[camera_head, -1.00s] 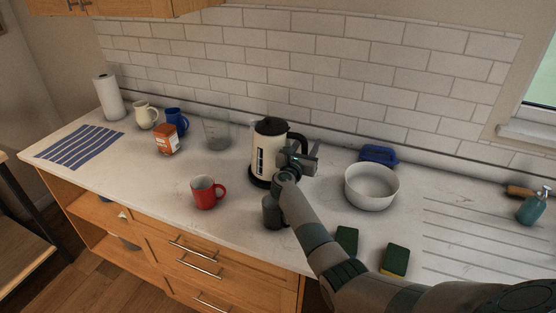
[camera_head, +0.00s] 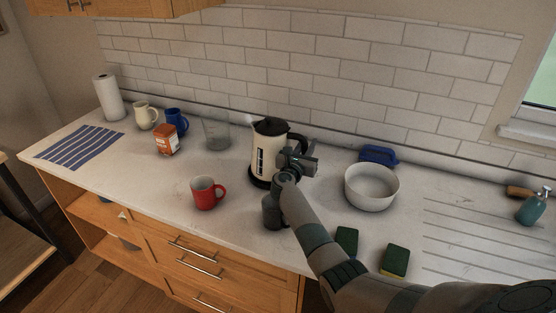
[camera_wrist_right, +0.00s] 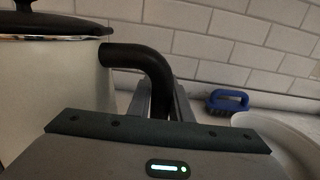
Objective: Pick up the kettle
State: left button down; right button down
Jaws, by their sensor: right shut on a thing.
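The cream kettle (camera_head: 268,150) with a black lid and black handle stands upright at the middle of the counter, on a dark base (camera_head: 258,183). My right gripper (camera_head: 303,157) is at the handle on the kettle's right side. In the right wrist view the black handle (camera_wrist_right: 150,62) curves down between the fingers (camera_wrist_right: 158,100), and the kettle body (camera_wrist_right: 55,90) fills the left. My right gripper is shut on the handle. Its lower part is hidden behind my gripper. My left gripper is not in view.
A red mug (camera_head: 207,193) stands front left of the kettle. A glass jug (camera_head: 215,132) is behind left. A white bowl (camera_head: 371,187) and blue brush (camera_head: 378,155) are to the right. Two sponges (camera_head: 395,261) lie near the front edge.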

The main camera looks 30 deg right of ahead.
jog(key=shift+r, duration=0.1)
dwell(0.7)
jog(key=shift+w+r, duration=0.1)
jog(key=shift+w, duration=0.1)
jog(key=shift+r, duration=0.3)
dwell(0.3)
jog(key=s+a+r+b, duration=0.3)
jog(key=s+a+r, duration=0.2)
jog(key=s+r, duration=0.5)
jog(key=shift+a+r, duration=0.15)
jog(key=shift+a, duration=0.25)
dwell(1.0)
jog(key=shift+s, duration=0.15)
jog(key=shift+r, duration=0.15)
dwell(0.6)
